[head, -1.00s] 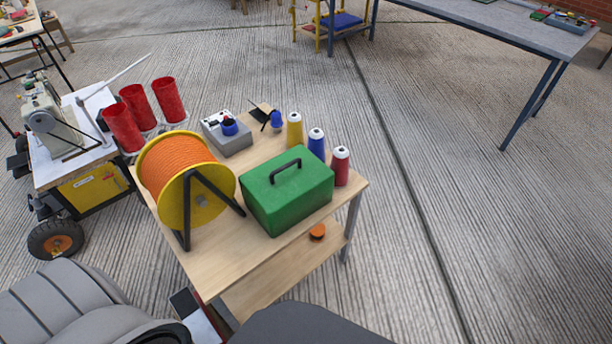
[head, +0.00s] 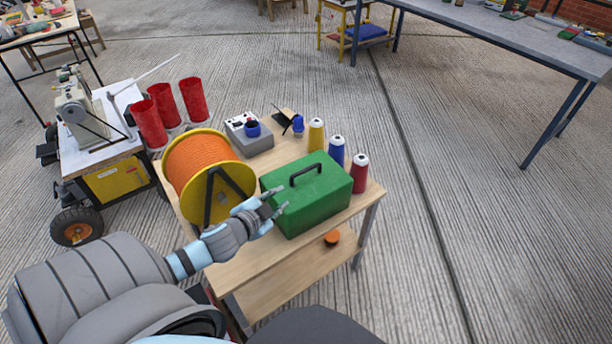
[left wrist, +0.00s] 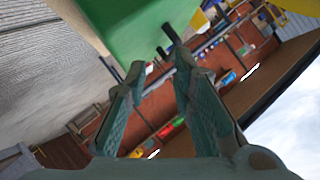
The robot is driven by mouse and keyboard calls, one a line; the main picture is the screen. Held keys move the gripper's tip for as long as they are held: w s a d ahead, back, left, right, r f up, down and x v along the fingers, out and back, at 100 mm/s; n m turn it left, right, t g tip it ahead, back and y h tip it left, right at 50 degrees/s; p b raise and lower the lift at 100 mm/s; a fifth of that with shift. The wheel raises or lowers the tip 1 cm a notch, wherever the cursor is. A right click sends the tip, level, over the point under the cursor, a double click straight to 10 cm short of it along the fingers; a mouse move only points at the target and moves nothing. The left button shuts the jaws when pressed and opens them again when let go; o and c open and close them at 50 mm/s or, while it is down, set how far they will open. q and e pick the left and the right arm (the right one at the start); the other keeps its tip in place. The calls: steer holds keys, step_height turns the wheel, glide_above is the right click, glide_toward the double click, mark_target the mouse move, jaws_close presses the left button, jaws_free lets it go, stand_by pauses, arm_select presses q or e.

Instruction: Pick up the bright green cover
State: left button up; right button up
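The bright green cover (head: 318,208) is a box-shaped lid with a black handle (head: 306,171) on top. It sits on the near right part of a small wooden table. In the left wrist view its green side (left wrist: 140,25) fills the top, just beyond my fingers. My left gripper (head: 281,200) is in front of the cover's left end in the head view, its two fingers apart with nothing between them. In the left wrist view the left gripper (left wrist: 158,75) is also open and empty. I cannot tell whether a fingertip touches the cover. My right gripper is not in view.
A yellow reel of orange cord (head: 205,170) stands close left of the cover. Yellow, blue and red thread cones (head: 337,152) stand behind and right of it. A grey box (head: 250,140) is at the table's back. Bare wood (head: 255,262) shows at the front.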

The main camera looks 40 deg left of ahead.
mark_target(304, 172)
arm_select(q)
steer(key=w, duration=0.1)
steer(key=w+a+m, duration=0.1)
steer(key=w+r+t+h, duration=0.1)
steer(key=shift+a+m+b, duration=0.25)
steer(key=shift+m+b, duration=0.05)
steer(key=shift+b, duration=0.1)
steer(key=b+x, duration=0.4)
steer(key=x, duration=0.4)
steer(key=shift+w+d+b, duration=0.15)
steer(key=shift+b, duration=0.25)
steer(key=b+x, duration=0.3)
steer(key=x, duration=0.1)
steer(key=shift+w+f, duration=0.1)
steer(key=shift+w, duration=0.5)
steer(key=shift+c, duration=0.4)
steer(key=shift+s, duration=0.1)
jaws_close()
